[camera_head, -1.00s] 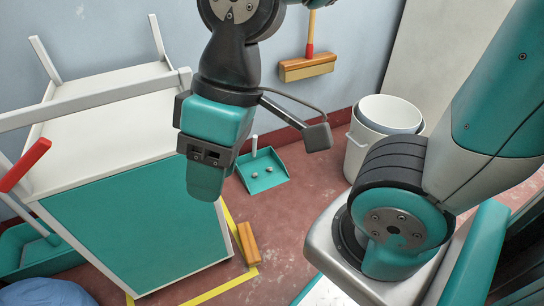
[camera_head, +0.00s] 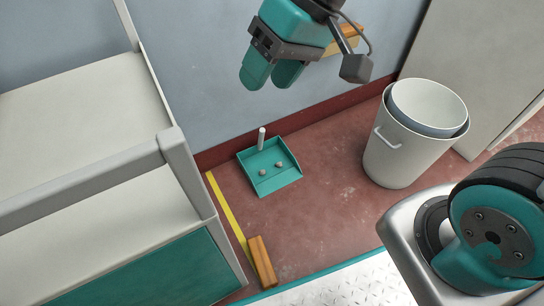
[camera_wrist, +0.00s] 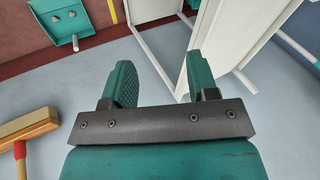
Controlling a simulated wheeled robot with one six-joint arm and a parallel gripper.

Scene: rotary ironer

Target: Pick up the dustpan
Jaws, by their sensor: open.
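The teal dustpan (camera_head: 276,178) lies on the red floor near the wall, with a short pale handle (camera_head: 262,139) sticking up at its wall side. Two small grey lumps lie in its pan. It also shows at the upper left of the wrist view (camera_wrist: 66,20). My gripper (camera_head: 268,80) is above and apart from the dustpan, at the top of the head view. Its two teal fingers are spread with nothing between them, as the wrist view also shows (camera_wrist: 160,80).
A white bin (camera_head: 400,155) with an inner bucket stands to the right of the dustpan. A white-framed cart (camera_head: 170,150) stands to the left. A wooden block (camera_head: 262,262) lies by the yellow floor line (camera_head: 228,212). A broom head (camera_wrist: 28,127) is against the wall.

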